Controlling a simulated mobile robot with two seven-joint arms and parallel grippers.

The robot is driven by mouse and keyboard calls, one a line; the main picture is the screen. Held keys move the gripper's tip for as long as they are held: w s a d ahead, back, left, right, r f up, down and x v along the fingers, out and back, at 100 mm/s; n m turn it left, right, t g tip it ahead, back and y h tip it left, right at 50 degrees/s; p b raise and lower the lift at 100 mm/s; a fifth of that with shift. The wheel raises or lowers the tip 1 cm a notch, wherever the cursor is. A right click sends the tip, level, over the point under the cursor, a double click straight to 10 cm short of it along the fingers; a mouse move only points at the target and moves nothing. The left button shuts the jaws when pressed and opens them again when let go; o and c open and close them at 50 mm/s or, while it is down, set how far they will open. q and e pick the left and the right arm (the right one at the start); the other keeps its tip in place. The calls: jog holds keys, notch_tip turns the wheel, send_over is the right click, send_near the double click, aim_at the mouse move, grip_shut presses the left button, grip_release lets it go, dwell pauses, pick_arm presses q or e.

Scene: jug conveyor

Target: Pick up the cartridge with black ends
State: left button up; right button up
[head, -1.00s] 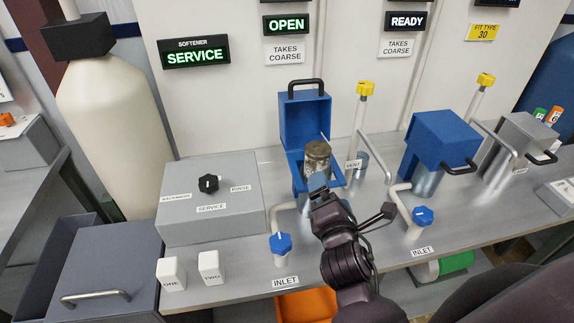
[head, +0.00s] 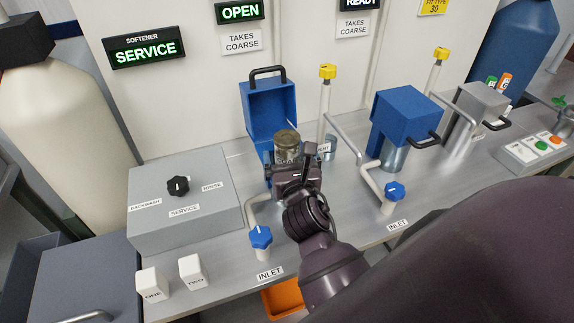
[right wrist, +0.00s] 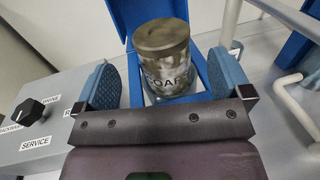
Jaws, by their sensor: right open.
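A cylindrical cartridge (head: 286,146) stands upright in the opened blue housing (head: 270,107). Its top and body look mottled grey-brown, and a dark label reading "COAR…" shows in the right wrist view (right wrist: 165,62). I see no clearly black ends on it; its lower end is hidden. My right gripper (head: 296,168) is in front of the housing. In the right wrist view its blue-padded fingers (right wrist: 165,85) are spread wide, with the cartridge ahead between them and a gap on each side. My left gripper is not in view.
A closed blue housing (head: 404,115) and a grey one (head: 480,110) stand to the right. Pipes with a blue inlet valve (head: 261,237) and yellow-topped vent (head: 327,72) flank the open housing. The softener box (head: 180,205) is left. An orange bin (head: 287,298) lies below the bench.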

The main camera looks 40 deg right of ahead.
aim_at(287, 140)
jog(key=shift+p+x, duration=0.35)
jog(key=shift+x, duration=2.8)
jog(key=shift+d, duration=0.15)
jog(key=c, duration=1.3)
